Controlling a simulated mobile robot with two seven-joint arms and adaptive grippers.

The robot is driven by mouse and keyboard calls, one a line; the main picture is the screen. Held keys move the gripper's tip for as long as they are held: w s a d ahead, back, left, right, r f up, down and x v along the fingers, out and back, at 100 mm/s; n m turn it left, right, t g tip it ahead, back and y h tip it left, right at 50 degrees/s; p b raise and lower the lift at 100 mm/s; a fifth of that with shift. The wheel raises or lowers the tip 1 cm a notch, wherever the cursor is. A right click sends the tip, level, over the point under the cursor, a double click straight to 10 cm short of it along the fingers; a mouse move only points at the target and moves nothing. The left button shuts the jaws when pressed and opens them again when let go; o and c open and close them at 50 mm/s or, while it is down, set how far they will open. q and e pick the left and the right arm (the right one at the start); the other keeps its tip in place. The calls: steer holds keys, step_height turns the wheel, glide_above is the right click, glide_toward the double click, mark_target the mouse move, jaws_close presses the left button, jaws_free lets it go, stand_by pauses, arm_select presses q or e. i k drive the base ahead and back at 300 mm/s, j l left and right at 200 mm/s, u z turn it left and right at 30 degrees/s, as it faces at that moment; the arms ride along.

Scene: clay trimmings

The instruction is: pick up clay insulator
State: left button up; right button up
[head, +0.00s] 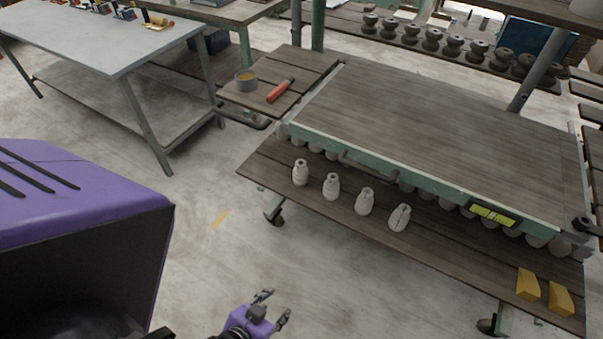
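Several pale clay insulators stand in a row on the lower front plank shelf (265,166) of a wooden cart. From left to right I see a first insulator (300,173), a second (331,186), a third (364,201) and a fourth (399,218), which looks slightly tilted. My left gripper (275,305) shows at the bottom of the head view, over the bare floor in front of the shelf. Its fingers are apart with nothing between them, and it is well short of the insulators. My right gripper is not in view.
The cart's wooden top (440,140) overhangs behind the row. Two yellow blocks (543,291) sit at the shelf's right end. Dark insulators (432,40) line a back shelf. The floor in front is clear.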

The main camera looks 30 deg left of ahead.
mark_target(300, 175)
steer(key=i+j+u, duration=0.15)
steer(key=i, duration=0.35)
steer(key=i+j+u, duration=0.15)
steer(key=i, duration=0.4)
steer(key=u, duration=1.45)
